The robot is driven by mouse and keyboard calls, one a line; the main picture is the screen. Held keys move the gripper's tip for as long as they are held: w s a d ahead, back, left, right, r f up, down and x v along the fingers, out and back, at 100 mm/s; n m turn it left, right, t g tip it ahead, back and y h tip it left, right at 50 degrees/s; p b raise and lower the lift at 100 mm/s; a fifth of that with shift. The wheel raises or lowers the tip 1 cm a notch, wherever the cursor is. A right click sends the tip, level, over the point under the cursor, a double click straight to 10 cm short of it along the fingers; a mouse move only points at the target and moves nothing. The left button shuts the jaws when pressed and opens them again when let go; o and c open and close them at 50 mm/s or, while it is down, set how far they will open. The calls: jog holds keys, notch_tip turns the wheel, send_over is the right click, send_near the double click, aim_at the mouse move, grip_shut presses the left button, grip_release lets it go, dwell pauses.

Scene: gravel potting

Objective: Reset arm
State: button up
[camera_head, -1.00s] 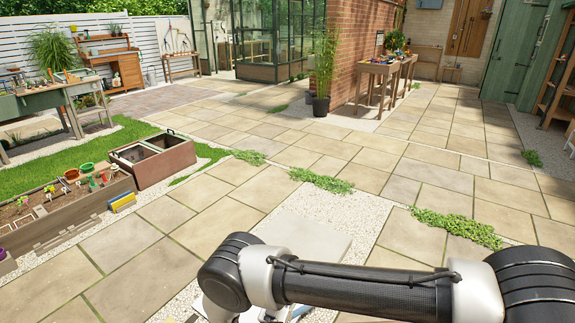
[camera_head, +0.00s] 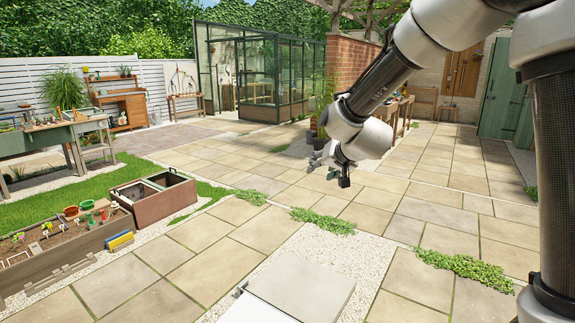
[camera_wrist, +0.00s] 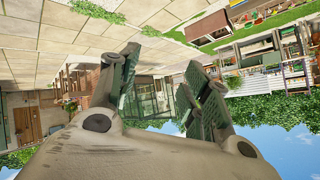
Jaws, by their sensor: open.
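My gripper (camera_head: 322,163) hangs at the end of my raised arm, above the patio in the middle of the body camera view. In the wrist view its two dark ridged fingers (camera_wrist: 160,90) stand apart with nothing between them, so it is open and empty. The wrist view looks out upside down over the patio, with the sky at the bottom. In the body camera view my arm runs from the right edge up to the top and down to the gripper.
A raised planter bed (camera_head: 62,262) with seedlings and pots is at the left. A brown open-topped box (camera_head: 160,205) stands behind it. A green workbench (camera_head: 40,140) is farther left. A glass greenhouse (camera_head: 262,75) and a brick wall (camera_head: 350,62) stand behind. The stone paving (camera_head: 225,240) is clear.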

jog(key=s+d+r+n+g, duration=0.1)
jog(key=s+d+r, duration=0.2)
jog(key=s+d, duration=0.35)
jog(key=s+d+r+g, duration=0.1)
jog(key=s+d+r, duration=0.2)
jog(key=s+d, duration=0.4)
jog(key=s+d+g+h, duration=0.1)
jog(key=s+d, duration=0.3)
jog(key=s, duration=0.3)
jog(key=s+d+g+h, duration=0.1)
jog(key=s+d, duration=0.3)
jog(key=s, duration=0.4)
jog(key=s+d+f+g+h, duration=0.1)
jog(key=s+d, duration=0.3)
jog(key=s, duration=0.4)
jog(key=shift+s+d+g+h, duration=0.15)
jog(key=shift+d+g+h, duration=0.15)
jog(key=shift+g+h, duration=0.1)
jog(key=shift+f, duration=0.1)
jog(key=shift+c, duration=0.2)
